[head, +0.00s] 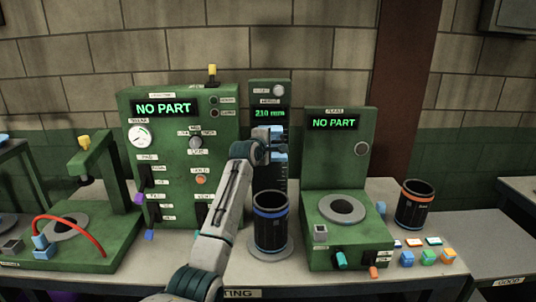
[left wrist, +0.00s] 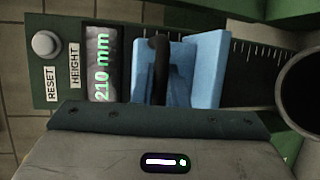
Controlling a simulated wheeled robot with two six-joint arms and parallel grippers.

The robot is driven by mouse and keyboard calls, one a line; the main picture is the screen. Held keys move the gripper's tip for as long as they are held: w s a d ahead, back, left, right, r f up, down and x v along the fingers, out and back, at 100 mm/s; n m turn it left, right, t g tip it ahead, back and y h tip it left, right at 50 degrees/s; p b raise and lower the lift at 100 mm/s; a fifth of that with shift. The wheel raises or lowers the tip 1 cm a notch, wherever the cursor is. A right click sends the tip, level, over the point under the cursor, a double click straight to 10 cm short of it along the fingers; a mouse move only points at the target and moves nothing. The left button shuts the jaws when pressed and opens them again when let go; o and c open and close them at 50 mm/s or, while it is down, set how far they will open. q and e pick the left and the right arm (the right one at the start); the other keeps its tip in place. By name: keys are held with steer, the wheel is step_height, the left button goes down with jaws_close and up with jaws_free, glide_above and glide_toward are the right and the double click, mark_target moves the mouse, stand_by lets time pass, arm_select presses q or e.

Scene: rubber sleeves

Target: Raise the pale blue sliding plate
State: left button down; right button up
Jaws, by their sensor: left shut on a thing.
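The pale blue sliding plate (left wrist: 208,68) sits on the dark green height gauge (head: 268,92), beside its scale. In the head view my left arm largely hides the plate. My left gripper (head: 268,140) is up at the gauge's column and shut on the plate; a dark finger (left wrist: 159,68) shows against the blue in the left wrist view. The gauge's display reads 210 mm. A black sleeve with a blue band (head: 270,224) stands upright below the plate on the gauge's round base (head: 268,256). My right gripper is in neither view.
Green machines showing NO PART stand left (head: 180,165) and right (head: 340,180) of the gauge. A second sleeve with an orange band (head: 413,206) stands far right, behind small coloured blocks (head: 427,257). A red-hosed green press (head: 75,215) is at left.

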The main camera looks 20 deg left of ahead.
arm_select(q)
steer(key=shift+r, duration=0.45)
steer(key=c, duration=1.5)
jaws_free()
steer(key=shift+o, duration=0.2)
steer(key=shift+f, duration=0.15)
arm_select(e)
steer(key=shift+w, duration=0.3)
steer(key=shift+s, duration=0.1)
